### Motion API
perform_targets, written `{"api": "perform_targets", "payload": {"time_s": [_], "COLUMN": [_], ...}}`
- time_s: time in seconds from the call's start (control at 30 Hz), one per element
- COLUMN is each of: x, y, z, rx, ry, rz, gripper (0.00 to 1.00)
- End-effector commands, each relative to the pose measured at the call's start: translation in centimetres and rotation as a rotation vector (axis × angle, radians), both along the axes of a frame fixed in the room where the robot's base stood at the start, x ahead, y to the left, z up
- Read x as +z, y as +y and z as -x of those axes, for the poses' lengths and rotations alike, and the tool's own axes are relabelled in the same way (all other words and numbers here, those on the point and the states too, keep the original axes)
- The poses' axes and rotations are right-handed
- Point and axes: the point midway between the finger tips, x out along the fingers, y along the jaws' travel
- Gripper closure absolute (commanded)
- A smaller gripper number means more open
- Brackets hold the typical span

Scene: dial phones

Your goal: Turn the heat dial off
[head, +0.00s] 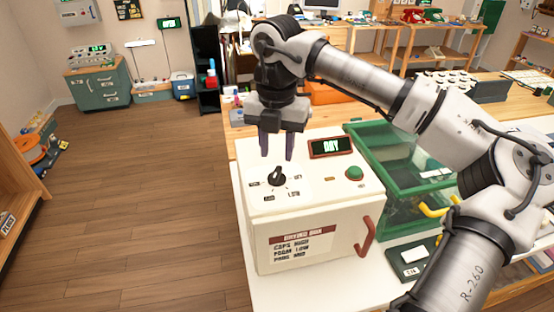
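The heat dial (278,176) is a small black knob on the sloped top of a cream drying box (330,203). Small labels surround it, too small to read, so I cannot tell which setting it points at. My gripper (277,157) hangs over the box, pointing down, just above and behind the dial in the picture. Its two dark fingers are apart with nothing between them. I cannot tell whether they touch the box top.
The box also has a lit display (331,147), a green button (354,173) and a red handle (365,236). A green clear-sided bin (392,215) stands close on the right. A dark green device (412,258) lies in front of it. Open floor is on the left.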

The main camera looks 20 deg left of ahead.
Motion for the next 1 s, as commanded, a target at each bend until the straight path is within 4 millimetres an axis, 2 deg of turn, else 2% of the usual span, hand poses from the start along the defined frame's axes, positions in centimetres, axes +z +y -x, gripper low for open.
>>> {"api": "perform_targets", "payload": {"time_s": [0.1, 0.3, 0.67, 0.77, 0.97, 1.0], "x": [-2.0, -4.5, -5.3, -5.3, -5.3, -5.3], "y": [0.0, 0.0, 0.0, 0.0, 0.0, 0.0], "z": [0.1, 0.0, 0.0, 0.0, 0.0, 0.0], "rx": [0.002, 0.001, 0.000, 0.001, 0.001, 0.001], "ry": [0.004, 0.002, 0.000, 0.000, 0.000, 0.000], "rz": [-0.001, -0.001, 0.000, -0.001, -0.001, -0.001], "gripper": [0.65, 0.65, 0.65, 0.74, 1.00, 1.00]}}
